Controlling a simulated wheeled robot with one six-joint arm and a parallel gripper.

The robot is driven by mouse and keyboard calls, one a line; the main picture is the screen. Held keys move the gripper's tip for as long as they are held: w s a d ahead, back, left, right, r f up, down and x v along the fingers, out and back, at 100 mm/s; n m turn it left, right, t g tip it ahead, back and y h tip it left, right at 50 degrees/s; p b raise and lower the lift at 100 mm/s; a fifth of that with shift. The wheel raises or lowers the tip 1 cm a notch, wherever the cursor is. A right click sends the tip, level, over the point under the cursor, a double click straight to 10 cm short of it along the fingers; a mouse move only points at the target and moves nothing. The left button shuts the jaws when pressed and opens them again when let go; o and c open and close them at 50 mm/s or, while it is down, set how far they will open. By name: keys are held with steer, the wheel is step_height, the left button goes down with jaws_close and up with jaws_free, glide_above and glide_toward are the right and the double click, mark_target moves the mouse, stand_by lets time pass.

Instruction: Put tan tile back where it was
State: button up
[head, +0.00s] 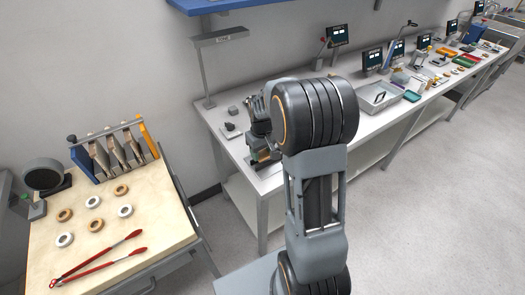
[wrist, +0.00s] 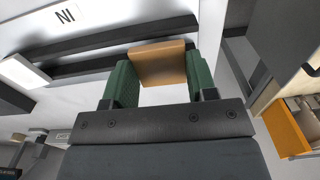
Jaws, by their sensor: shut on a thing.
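The tan tile (wrist: 160,62) is held between the two green finger pads of my gripper (wrist: 161,74) in the wrist view. The tile's far end sticks out past the pads, and the gripper is shut on it. In the head view my own arm covers most of the gripper and the tile cannot be made out. A rack (head: 122,150) with an orange end and several upright plates stands at the back of the wooden-topped table at the left.
The wooden-topped table (head: 160,215) also holds several white and tan rings and red tongs (head: 98,262). A long white bench (head: 232,148) with instruments runs along the wall. In the wrist view, dark bars (wrist: 110,38) and a labelled plate (wrist: 62,15) lie beyond the tile. Floor at right is clear.

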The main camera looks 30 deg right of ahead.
mark_target(262, 154)
steer(key=shift+f+b, duration=0.45)
steer(key=shift+f, duration=0.2)
steer(key=o, duration=1)
step_height(262, 154, up, 13)
steer(key=p, duration=0.1)
steer(key=shift+s+a+f+m+t, duration=0.15)
steer(key=shift+s+a+t, duration=0.5)
steer(key=shift+s+a, duration=1.5)
steer(key=shift+s+a+r+m+t, duration=0.2)
steer(key=shift+s+a+t, duration=0.6)
steer(key=shift+s, duration=2.4)
steer(key=shift+s+a+f+m+t, duration=0.25)
steer(key=shift+s+a+t, duration=0.2)
steer(key=shift+s+a, duration=1.8)
